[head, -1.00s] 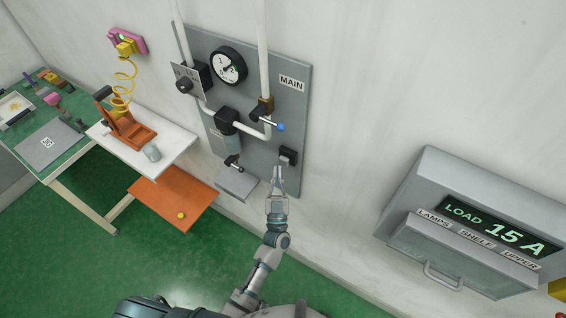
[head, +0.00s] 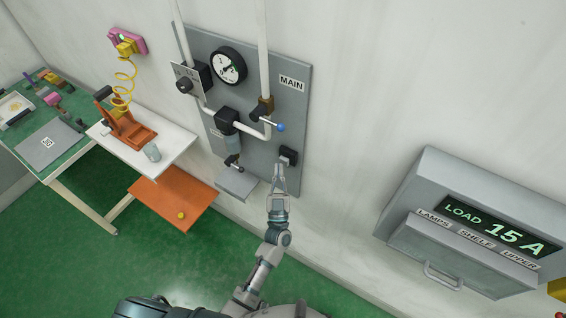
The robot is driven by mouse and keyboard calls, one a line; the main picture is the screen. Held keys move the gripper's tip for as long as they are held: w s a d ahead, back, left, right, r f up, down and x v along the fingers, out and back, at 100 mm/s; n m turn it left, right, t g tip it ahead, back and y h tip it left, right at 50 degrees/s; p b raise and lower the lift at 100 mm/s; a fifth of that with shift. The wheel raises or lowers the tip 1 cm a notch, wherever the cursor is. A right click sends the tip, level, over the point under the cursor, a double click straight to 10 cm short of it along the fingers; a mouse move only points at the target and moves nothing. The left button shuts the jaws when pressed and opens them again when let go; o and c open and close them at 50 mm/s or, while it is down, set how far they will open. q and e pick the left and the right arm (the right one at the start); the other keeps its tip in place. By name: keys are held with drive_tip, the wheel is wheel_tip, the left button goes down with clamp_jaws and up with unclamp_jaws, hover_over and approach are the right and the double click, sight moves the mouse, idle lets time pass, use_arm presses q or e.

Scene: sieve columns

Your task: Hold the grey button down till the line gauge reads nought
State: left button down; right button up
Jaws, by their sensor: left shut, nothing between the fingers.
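The line gauge (head: 228,66) is a round black-rimmed dial with a white face, high on the grey wall panel. Its needle stands over the face, too small to read exactly. A small black block (head: 288,155) sits low on the panel's right side. I cannot make out the grey button; it may be hidden by my fingers there. My left gripper (head: 281,168) is shut and empty, its tips right at the block's lower left; I cannot tell whether they touch or press. My right gripper is not in view.
A blue-tipped valve lever (head: 279,127) and white pipework are just above the gripper. A small grey shelf (head: 237,184) juts out at lower left. A grey load box (head: 410,200) reading 15 A hangs at right. Bare wall lies between panel and box.

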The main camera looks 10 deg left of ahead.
use_arm(q)
drive_tip(key=shift+w+d, duration=0.2)
drive_tip(key=shift+w, duration=0.3)
idle(0.4)
idle(0.8)
drive_tip(key=shift+s, duration=0.15)
idle(0.6)
drive_tip(key=shift+s+a+p, duration=0.35)
drive_tip(key=shift+s+p, duration=0.05)
drive_tip(key=shift+s, duration=0.4)
drive_tip(key=s, duration=0.1)
drive_tip(key=s+a+p, duration=0.1)
drive_tip(key=s, duration=0.1)
drive_tip(key=s+p, duration=0.1)
drive_tip(key=shift+s+a, duration=0.35)
